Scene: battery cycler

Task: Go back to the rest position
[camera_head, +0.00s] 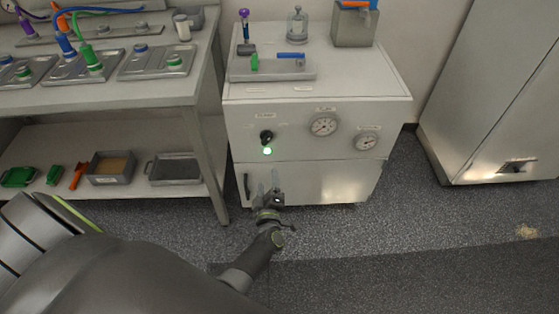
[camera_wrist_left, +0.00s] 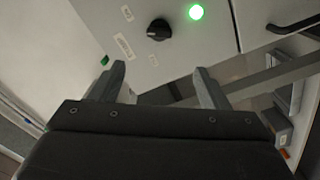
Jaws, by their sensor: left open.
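My left gripper (camera_head: 268,183) is in front of the lower front of the white cabinet, just right of its dark door handle. In the left wrist view its two fingers (camera_wrist_left: 160,80) are apart with nothing between them. Past the fingers, the wrist view shows the cabinet's black knob (camera_wrist_left: 159,29) and a lit green lamp (camera_wrist_left: 196,12). In the head view the knob (camera_head: 267,136) and the lamp (camera_head: 267,151) sit on the upper front panel, above the gripper. I cannot tell whether the fingers touch the cabinet. My right gripper is not in view.
The white cabinet (camera_head: 300,180) carries two dials, a tray with green and blue parts, and several items on top. A bench (camera_head: 150,92) with a lower shelf of bins stands left. A tall cabinet (camera_head: 490,90) stands right.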

